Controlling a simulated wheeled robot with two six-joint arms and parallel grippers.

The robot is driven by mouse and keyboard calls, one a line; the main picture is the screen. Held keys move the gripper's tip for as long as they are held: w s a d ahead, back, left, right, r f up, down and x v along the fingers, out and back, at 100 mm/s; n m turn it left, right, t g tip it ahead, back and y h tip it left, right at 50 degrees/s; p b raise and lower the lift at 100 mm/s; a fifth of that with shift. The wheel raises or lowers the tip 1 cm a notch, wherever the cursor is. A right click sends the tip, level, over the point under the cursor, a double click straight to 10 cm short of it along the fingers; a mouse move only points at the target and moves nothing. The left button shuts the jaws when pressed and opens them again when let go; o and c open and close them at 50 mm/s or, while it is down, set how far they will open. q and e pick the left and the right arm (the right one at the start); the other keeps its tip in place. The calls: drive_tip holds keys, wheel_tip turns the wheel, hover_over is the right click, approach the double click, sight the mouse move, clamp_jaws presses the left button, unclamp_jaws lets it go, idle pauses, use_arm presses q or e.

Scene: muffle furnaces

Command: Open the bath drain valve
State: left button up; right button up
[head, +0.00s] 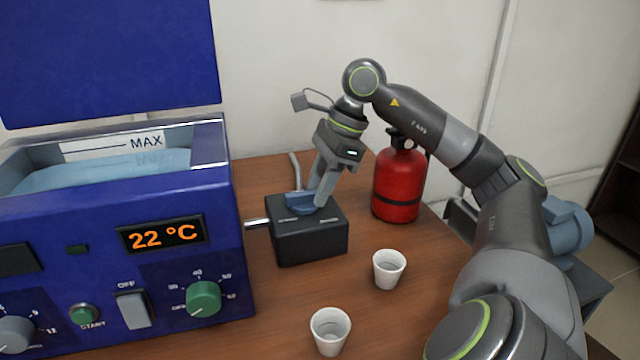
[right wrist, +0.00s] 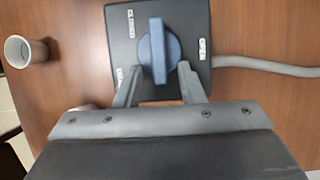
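The drain valve is a black box (head: 308,238) with a blue knob (head: 292,204) on top, standing on the table right of the blue water bath (head: 180,260). In the right wrist view the blue knob (right wrist: 157,50) lies lengthwise, pointing toward my gripper, on the box's marked black face (right wrist: 120,45). My right gripper (head: 318,198) reaches down to the knob from above. Its fingers (right wrist: 160,75) are apart, one on each side of the knob's near end, with a small gap showing on both sides. My left gripper is not in view.
Two white cups (head: 388,268) (head: 330,330) stand in front of the valve box. A red canister (head: 400,182) stands behind it to the right. A grey hose (right wrist: 265,66) leaves the box. The bath's display reads 22 °C and water (head: 110,170) shows inside.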

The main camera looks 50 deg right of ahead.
clamp_jaws()
